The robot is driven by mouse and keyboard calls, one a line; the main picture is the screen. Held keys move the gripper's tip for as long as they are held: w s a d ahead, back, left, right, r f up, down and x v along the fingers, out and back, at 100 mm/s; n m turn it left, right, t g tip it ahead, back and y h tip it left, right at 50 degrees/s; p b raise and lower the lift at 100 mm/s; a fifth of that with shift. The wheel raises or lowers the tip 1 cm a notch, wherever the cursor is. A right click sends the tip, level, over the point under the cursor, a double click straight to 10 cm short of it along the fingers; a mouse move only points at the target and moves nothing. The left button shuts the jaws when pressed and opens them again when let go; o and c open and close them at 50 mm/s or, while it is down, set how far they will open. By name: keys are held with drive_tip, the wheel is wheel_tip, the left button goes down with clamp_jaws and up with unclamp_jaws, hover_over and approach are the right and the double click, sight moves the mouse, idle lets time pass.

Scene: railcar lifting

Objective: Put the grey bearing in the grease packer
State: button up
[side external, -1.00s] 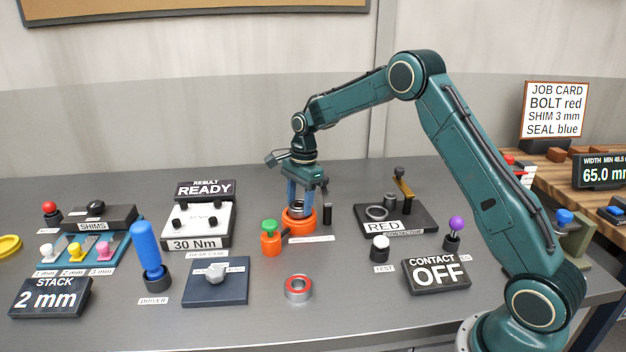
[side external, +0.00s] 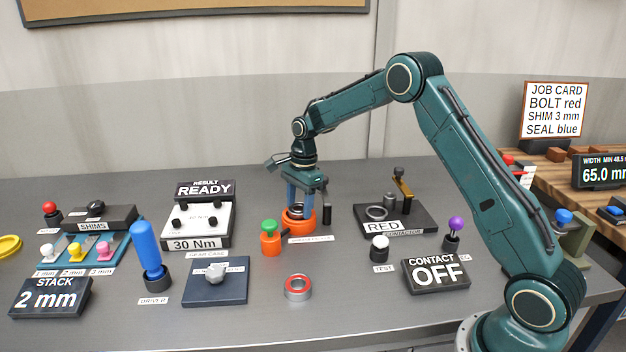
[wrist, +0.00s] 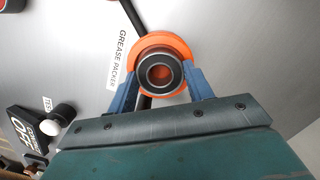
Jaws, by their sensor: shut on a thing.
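The grey bearing (wrist: 147,86) is a dark ring with an orange-looking centre. It sits between the blue fingers of my gripper (wrist: 160,88), which is shut on it. The grease packer (wrist: 163,42) is an orange round cup, and in the wrist view the bearing lies over its opening, slightly toward my gripper. In the side view my gripper (side external: 299,208) points down at the orange packer (side external: 297,225), with the bearing (side external: 297,209) between the fingertips at the cup's rim. Whether the bearing rests on the packer's floor is hidden.
A green-topped orange plunger (side external: 270,238) stands just left of the packer, and a small black post (side external: 327,215) just right. A red-and-silver bearing (side external: 298,287) lies in front. The contactor plate (side external: 420,222) is at the right. The table between is clear.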

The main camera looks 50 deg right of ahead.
drive_tip(key=o, duration=1.1)
drive_tip(key=shift+s+f, duration=0.15)
drive_tip(key=shift+f, duration=0.55)
drive_tip(key=r, duration=0.4)
drive_tip(key=d+r, duration=0.1)
drive_tip(key=r, duration=0.8)
drive_tip(key=shift+d+r, duration=0.2)
drive_tip(key=shift+r, duration=0.1)
